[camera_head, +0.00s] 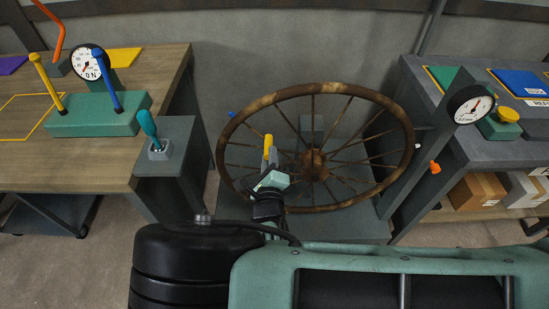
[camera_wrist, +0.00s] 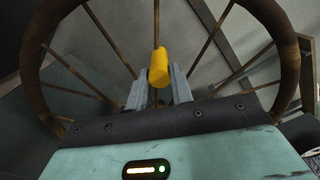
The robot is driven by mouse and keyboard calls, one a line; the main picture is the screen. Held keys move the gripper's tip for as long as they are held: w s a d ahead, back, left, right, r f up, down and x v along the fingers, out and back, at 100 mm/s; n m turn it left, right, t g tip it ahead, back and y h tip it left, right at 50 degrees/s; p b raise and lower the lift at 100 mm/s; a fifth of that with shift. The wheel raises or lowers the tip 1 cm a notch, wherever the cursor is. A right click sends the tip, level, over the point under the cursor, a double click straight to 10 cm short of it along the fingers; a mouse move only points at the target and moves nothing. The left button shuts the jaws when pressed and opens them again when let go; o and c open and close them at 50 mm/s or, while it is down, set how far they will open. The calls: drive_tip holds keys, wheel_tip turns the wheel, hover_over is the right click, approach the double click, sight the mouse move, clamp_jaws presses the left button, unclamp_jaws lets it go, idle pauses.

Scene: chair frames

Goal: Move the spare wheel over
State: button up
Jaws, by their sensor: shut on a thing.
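A large rusty spoked wheel (camera_head: 258,104) stands tilted in the middle of the head view, in front of a grey stand (camera_head: 312,124). Its rim and spokes fill the upper part of the wrist view (camera_wrist: 34,65). A yellow cylindrical handle (camera_wrist: 159,68) shows in front of the spokes; it also appears in the head view (camera_head: 267,142), left of the hub. My gripper (camera_wrist: 158,90) is shut on this handle, with a grey finger on each side. In the head view my gripper (camera_head: 269,162) overlaps the wheel's left part. How the handle joins the wheel is hidden.
A wooden bench (camera_head: 70,175) at left holds a green lever box (camera_head: 97,118) with a gauge; a blue-green joystick (camera_head: 148,125) stands beside it. At right, a grey bench (camera_head: 490,150) carries a gauge (camera_head: 470,105) and yellow button (camera_head: 508,115), with cardboard boxes (camera_head: 477,191) below.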

drive_tip(key=shift+a+f+b, duration=0.35)
drive_tip(key=shift+a+f, duration=0.25)
drive_tip(key=shift+a, duration=0.05)
drive_tip(key=a+f+b, duration=0.2)
drive_tip(key=f+b, duration=0.1)
drive_tip(key=a+f+b, duration=0.1)
drive_tip(key=f, duration=0.1)
idle(0.6)
drive_tip(key=shift+f, duration=0.1)
drive_tip(key=shift+w+a+f+b, duration=0.1)
drive_tip(key=shift+a+f+b, duration=0.1)
drive_tip(key=shift+f+b, duration=0.7)
drive_tip(key=shift+s+a+f+b, duration=0.1)
drive_tip(key=shift+a+f+b, duration=0.1)
drive_tip(key=shift+f+b, duration=0.7)
drive_tip(key=shift+w+a+f+b, duration=0.1)
drive_tip(key=shift+a+f+b, duration=0.1)
drive_tip(key=shift+f+b, duration=0.65)
drive_tip(key=shift+f, duration=0.15)
